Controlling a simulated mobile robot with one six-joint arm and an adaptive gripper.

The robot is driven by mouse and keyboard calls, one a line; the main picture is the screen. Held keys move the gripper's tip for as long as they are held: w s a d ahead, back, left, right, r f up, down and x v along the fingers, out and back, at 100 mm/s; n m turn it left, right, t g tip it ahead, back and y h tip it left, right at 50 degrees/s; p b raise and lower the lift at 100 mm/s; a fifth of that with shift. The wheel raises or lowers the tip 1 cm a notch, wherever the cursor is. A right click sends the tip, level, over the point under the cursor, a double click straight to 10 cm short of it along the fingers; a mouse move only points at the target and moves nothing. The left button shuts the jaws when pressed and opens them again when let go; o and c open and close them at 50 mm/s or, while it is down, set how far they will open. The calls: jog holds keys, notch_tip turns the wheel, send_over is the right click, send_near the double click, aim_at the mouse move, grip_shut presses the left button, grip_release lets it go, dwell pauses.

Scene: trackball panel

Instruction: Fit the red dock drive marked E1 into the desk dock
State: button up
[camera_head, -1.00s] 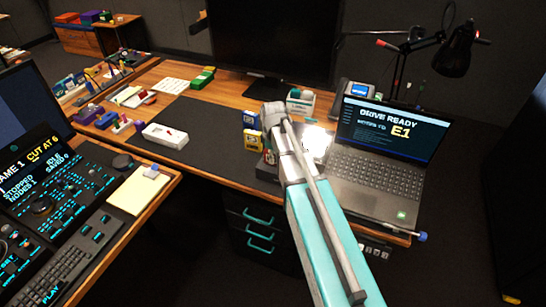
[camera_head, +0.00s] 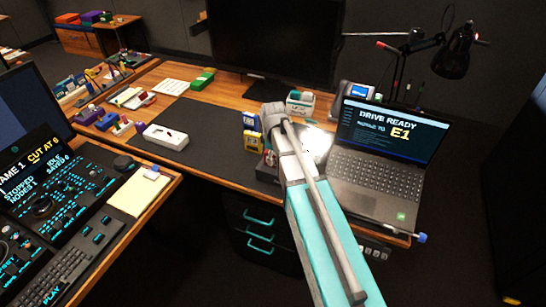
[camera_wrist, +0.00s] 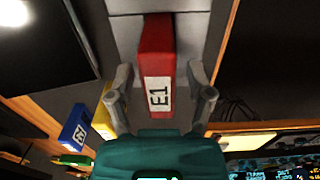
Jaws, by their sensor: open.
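The red dock drive marked E1 (camera_wrist: 157,50) is in the wrist view, its white label facing the camera. Its far end meets a grey block (camera_wrist: 125,28), seemingly the desk dock; how deep it sits I cannot tell. My gripper (camera_wrist: 159,74) is open, with one finger on each side of the drive and a visible gap at both sides. In the head view my arm hides the gripper and most of the dock area. The laptop screen (camera_head: 388,128) reads "DRIVE READY" and shows "E1".
A blue drive (camera_head: 250,120) and a yellow drive (camera_head: 252,141) stand left of my arm; both also show left of my gripper in the wrist view. A white box (camera_head: 165,137) lies on the dark mat (camera_head: 205,125). The mat's middle is clear.

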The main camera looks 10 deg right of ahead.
jog(key=shift+s+r+p, duration=0.1)
jog(key=shift+r+p, duration=5.5)
jog(key=shift+r, duration=0.15)
jog(key=shift+s, duration=0.1)
jog(key=s+m, duration=1)
jog(key=s, duration=0.5)
jog(key=shift+s+m, duration=0.35)
jog(key=shift+m, duration=0.05)
